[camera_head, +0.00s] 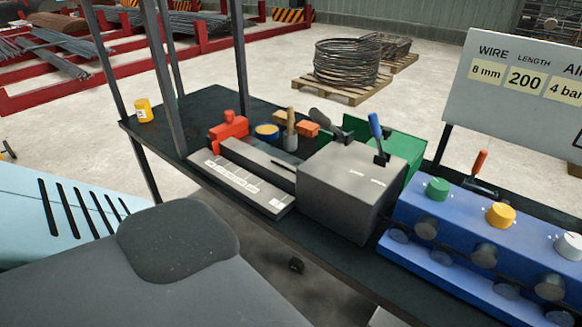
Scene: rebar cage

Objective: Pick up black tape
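I cannot pick out a black tape with certainty. A small black object (296,265) shows low down below the front edge of the dark workbench (205,102), too small to identify. A round blue item with a tan top (267,131) lies on the bench beside the red vise-like tool (229,131). Neither of my grippers can be made out in the head view. A large dark grey rounded shape fills the bottom left and hides part of the floor.
A yellow can (143,110) stands at the bench's left corner. A grey box (350,190) stands mid-bench, with a blue unit with coloured knobs (480,235) to its right. Upright posts (168,80) rise at the left. A wire coil (346,62) sits on a pallet behind.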

